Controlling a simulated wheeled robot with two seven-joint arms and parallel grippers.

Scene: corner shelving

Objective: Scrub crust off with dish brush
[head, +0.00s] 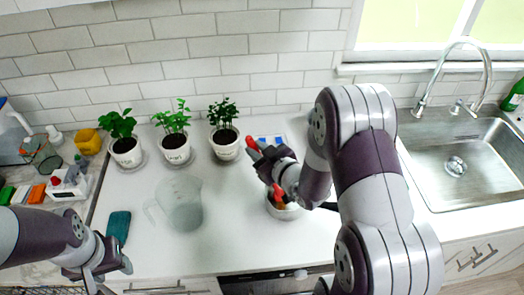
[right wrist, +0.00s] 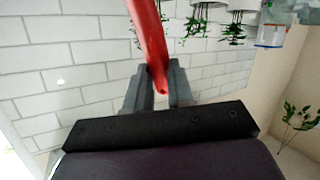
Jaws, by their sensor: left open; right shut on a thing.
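A red dish brush (head: 278,190) is held by my right gripper (head: 268,162) above the middle of the counter. In the right wrist view the red handle (right wrist: 150,35) passes between the two fingers of my right gripper (right wrist: 157,88), which are shut on it. A light metal pan (head: 285,213) stands on the counter just below the brush and is partly hidden by my right arm. I cannot tell whether the brush touches the pan, and no crust can be made out. My left gripper (head: 108,274) is open and empty near the front edge at left.
A clear pitcher (head: 178,204) stands left of the pan. A teal pad (head: 118,228) lies near the left front. Several potted plants (head: 175,148) line the wall. A steel sink (head: 455,165) is at right. Small items crowd the left counter. The counter around the pitcher is clear.

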